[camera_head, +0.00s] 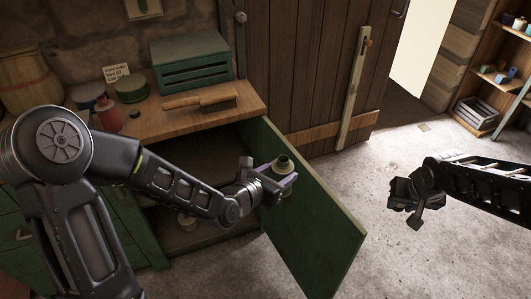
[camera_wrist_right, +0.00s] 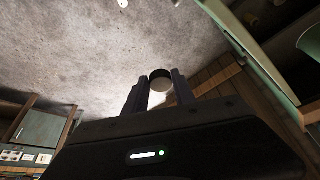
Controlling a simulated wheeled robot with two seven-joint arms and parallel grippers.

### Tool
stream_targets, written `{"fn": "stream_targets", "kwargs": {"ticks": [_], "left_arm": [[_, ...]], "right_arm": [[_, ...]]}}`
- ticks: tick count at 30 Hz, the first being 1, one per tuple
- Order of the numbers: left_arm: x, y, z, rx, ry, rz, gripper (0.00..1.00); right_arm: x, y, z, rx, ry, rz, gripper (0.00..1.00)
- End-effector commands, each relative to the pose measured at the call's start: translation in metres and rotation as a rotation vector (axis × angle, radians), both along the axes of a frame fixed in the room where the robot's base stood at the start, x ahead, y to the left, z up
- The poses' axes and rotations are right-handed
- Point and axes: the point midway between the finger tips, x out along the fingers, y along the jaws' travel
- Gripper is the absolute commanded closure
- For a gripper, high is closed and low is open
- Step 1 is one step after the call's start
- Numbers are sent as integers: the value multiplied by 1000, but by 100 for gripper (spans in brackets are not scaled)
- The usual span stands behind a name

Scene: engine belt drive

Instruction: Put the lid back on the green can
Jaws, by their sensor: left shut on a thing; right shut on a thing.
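My left gripper (camera_head: 280,182) is shut on a small round can (camera_head: 283,164), held upright beside the open green door. The can has a dark, greenish upper part and a paler rim around it; its lower part is hidden by the fingers. My right gripper (camera_head: 405,203) is apart from it, further right over the floor. In the right wrist view, my right gripper (camera_wrist_right: 158,92) is shut on a small round lid (camera_wrist_right: 160,80) with a dark rim and a pale grey face. The lid is too dark to pick out in the head view.
The open cabinet door (camera_head: 310,215) stands out from the workbench (camera_head: 165,122), right by my left gripper. The floor around my right gripper is clear.

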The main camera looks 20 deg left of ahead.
Motion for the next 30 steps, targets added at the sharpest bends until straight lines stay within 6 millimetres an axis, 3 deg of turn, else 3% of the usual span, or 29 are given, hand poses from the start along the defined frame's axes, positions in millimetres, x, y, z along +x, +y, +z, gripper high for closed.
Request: {"fn": "stream_targets", "kwargs": {"ticks": [6,12,30], "left_arm": [[-30,-45,-20,-5,2,-200,100],[-46,-69,-30,-3,-1,-311,100],[-50,-75,-32,-1,-2,-338,100]], "right_arm": [[0,0,0,0,0,0,100],[0,0,0,0,0,0,100],[1,7,-1,0,0,14,100]]}}
